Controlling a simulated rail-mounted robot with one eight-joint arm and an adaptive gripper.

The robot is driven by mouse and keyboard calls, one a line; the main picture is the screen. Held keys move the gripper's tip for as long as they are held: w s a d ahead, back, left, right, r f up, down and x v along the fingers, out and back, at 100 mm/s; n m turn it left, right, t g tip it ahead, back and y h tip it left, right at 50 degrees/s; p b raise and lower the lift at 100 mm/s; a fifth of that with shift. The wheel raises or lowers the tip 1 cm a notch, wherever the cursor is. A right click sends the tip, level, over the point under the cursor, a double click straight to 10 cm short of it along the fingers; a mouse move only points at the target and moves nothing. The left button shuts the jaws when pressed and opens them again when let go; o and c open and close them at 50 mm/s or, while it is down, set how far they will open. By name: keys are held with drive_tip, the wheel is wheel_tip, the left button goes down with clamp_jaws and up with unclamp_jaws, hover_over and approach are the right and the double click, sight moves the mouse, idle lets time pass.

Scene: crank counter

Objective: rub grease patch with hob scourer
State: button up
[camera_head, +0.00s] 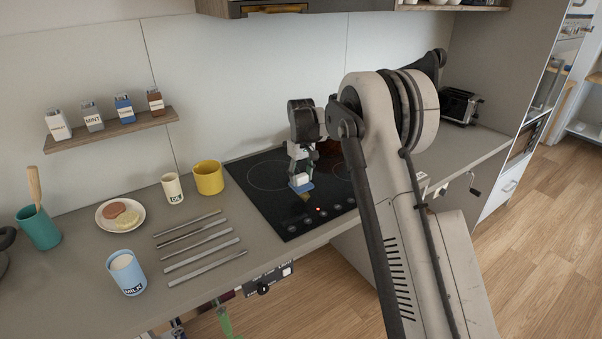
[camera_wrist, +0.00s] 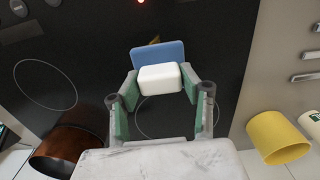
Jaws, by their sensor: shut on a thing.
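The hob scourer (camera_head: 301,186), a blue pad with a white block on top, is at the black glass hob (camera_head: 262,200), near its front. My gripper (camera_head: 300,172) is above it, pointing down, shut on the white block. In the wrist view the white block (camera_wrist: 160,79) sits between the two green-padded fingers, with the blue pad (camera_wrist: 158,55) beyond it. A small brownish-yellow grease patch (camera_wrist: 154,40) shows just past the pad's edge; the pad may hide more of it. I cannot tell whether the pad touches the glass.
A brown pot (camera_wrist: 62,143) stands on the hob's far side. A yellow mug (camera_head: 209,178) and a cream cup (camera_head: 172,188) stand left of the hob. Several metal strips (camera_head: 203,254) lie nearer the front. A toaster (camera_head: 458,106) is at the right.

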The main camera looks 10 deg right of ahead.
sight(303, 186)
wheel_tip(303, 186, down, 4)
drive_tip(key=shift+f+b, duration=0.15)
drive_tip(key=shift+b, duration=0.3)
drive_tip(key=shift+w+d+f, duration=0.1)
drive_tip(key=shift+d, duration=0.15)
drive_tip(key=shift+c, duration=0.5)
drive_tip(key=shift+w+d+f+p, duration=0.1)
drive_tip(key=shift+w+d+p, duration=0.25)
drive_tip(key=shift+d, duration=0.35)
drive_tip(key=shift+w+d+p, duration=0.25)
drive_tip(key=shift+d+p, duration=0.2)
drive_tip(key=shift+d, duration=0.25)
drive_tip(key=shift+w+d+p, duration=0.1)
drive_tip(key=shift+d+p, duration=0.15)
drive_tip(key=shift+p, duration=0.05)
drive_tip(key=shift+s+a+f+b, duration=0.1)
drive_tip(key=shift+s+a+b, duration=0.15)
drive_tip(key=shift+a, duration=0.25)
drive_tip(key=shift+s+a+f+b, duration=0.1)
drive_tip(key=shift+s+a+b, duration=0.1)
drive_tip(key=shift+a, duration=0.25)
drive_tip(key=shift+s+a+r, duration=0.15)
drive_tip(key=shift+s+a, duration=0.1)
drive_tip(key=shift+a, duration=0.4)
drive_tip(key=r, duration=0.3)
drive_tip(key=shift+s+a+r, duration=0.15)
drive_tip(key=shift+a+r, duration=0.05)
drive_tip(key=shift+a, duration=0.1)
drive_tip(key=shift+r+p, duration=0.65)
drive_tip(key=shift+r, duration=1.75)
